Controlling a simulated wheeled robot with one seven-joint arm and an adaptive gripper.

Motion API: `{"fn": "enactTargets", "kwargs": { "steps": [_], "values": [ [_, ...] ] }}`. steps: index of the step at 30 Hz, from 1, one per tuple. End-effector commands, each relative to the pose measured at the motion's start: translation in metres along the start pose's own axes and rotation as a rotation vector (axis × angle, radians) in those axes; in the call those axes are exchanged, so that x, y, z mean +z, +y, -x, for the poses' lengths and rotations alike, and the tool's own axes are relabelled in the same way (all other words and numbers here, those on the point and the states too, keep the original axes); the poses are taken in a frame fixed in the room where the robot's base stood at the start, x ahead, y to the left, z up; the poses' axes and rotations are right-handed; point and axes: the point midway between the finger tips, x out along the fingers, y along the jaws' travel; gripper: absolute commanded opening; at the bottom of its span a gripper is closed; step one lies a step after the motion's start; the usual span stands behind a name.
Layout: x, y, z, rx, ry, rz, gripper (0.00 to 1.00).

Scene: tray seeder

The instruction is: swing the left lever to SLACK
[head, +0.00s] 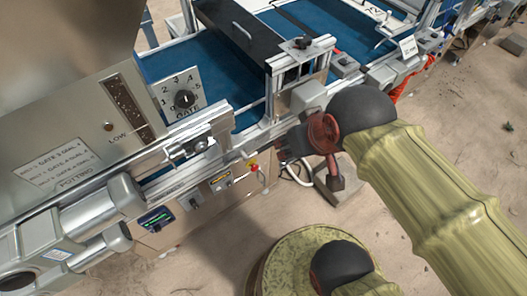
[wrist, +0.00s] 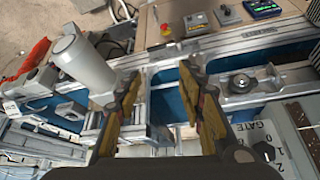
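My gripper (head: 282,148) is over the near side rail of the seeder, right of the gate dial in the head view. In the wrist view its two fingers (wrist: 160,100) stand apart with nothing gripped between them; rail and blue belt show in the gap. A metal fitting (head: 195,147) sits on the near rail, left of my gripper. A bracket with a round knob (wrist: 241,84) shows right of the fingers in the wrist view. I cannot tell which fitting is the left lever. No SLACK mark is readable.
The gate dial (head: 183,99) is on the hopper side. A red button (head: 253,167) and a lit panel (head: 157,219) are below the rail. A grey cylinder (wrist: 82,62) stands left of the fingers. The blue belt (head: 200,65) lies beyond the rail.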

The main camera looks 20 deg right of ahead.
Motion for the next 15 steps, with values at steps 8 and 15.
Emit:
{"fn": "enactTargets", "kwargs": {
  "steps": [8,15],
  "values": [
    [-0.007,0.003,0.006,0.004,-0.049,-0.008,0.32],
    [-0.005,0.004,-0.024,-0.004,-0.299,-0.047,0.32]
  ]
}}
